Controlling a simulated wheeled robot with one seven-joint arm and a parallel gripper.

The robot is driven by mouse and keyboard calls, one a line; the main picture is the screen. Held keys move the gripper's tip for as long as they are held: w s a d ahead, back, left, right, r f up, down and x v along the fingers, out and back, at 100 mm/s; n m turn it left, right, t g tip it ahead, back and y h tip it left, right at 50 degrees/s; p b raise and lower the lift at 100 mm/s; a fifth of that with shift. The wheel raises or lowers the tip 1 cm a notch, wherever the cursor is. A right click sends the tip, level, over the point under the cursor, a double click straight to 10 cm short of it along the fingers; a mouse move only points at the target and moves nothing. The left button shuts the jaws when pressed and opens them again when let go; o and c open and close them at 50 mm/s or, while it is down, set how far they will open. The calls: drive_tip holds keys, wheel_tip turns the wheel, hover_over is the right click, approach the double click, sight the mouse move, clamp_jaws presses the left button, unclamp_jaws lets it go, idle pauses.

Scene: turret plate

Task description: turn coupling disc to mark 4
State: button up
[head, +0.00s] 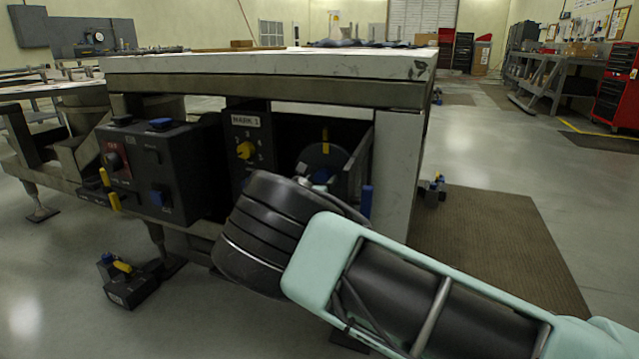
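A dark round disc (318,158), which looks like the coupling disc, sits in an open bay under the bench top. Left of the bay, a dark panel (237,168) carries a "MARK 1" label (246,121) above a yellow knob (246,150) with small markings. My arm reaches in from the lower right. My gripper is hidden behind my wrist, so its fingers and any contact with the disc do not show.
The thick bench top (260,66) overhangs the bay, and a pale leg (398,170) stands to its right. A black control box (160,170) juts out at left. A small black device (128,282) lies on the floor. Open floor and a brown mat (490,240) lie right.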

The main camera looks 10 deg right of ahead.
drive_tip(key=c, duration=1.1)
